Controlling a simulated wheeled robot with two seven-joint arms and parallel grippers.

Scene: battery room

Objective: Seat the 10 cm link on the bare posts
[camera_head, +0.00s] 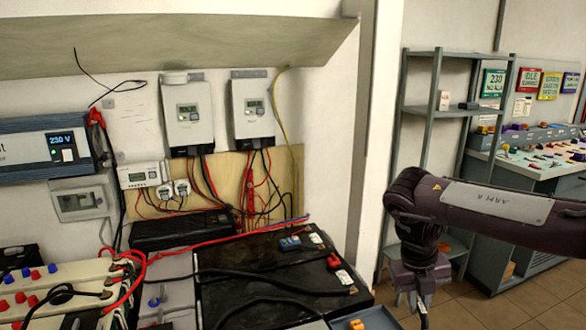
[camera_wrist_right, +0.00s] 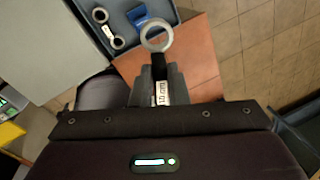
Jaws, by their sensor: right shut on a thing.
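The 10 cm link (camera_wrist_right: 157,36) is in the right wrist view, with a grey ring at its far end, a dark middle and a white "10 cm" label. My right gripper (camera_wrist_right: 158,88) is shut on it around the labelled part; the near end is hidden. In the head view my right gripper (camera_head: 423,298) points down at the lower right, in front of the shelf and right of the batteries. White-topped batteries (camera_head: 75,280) with red and blue caps stand at the lower left. I cannot tell which posts are bare. My left gripper is not in view.
A grey tray (camera_wrist_right: 84,46) holds another link (camera_wrist_right: 110,31) and a blue piece (camera_wrist_right: 150,20). A black battery top (camera_head: 240,255) with cables across it fills the lower middle. A grey shelf (camera_head: 450,112) and a workbench (camera_head: 535,170) stand at right.

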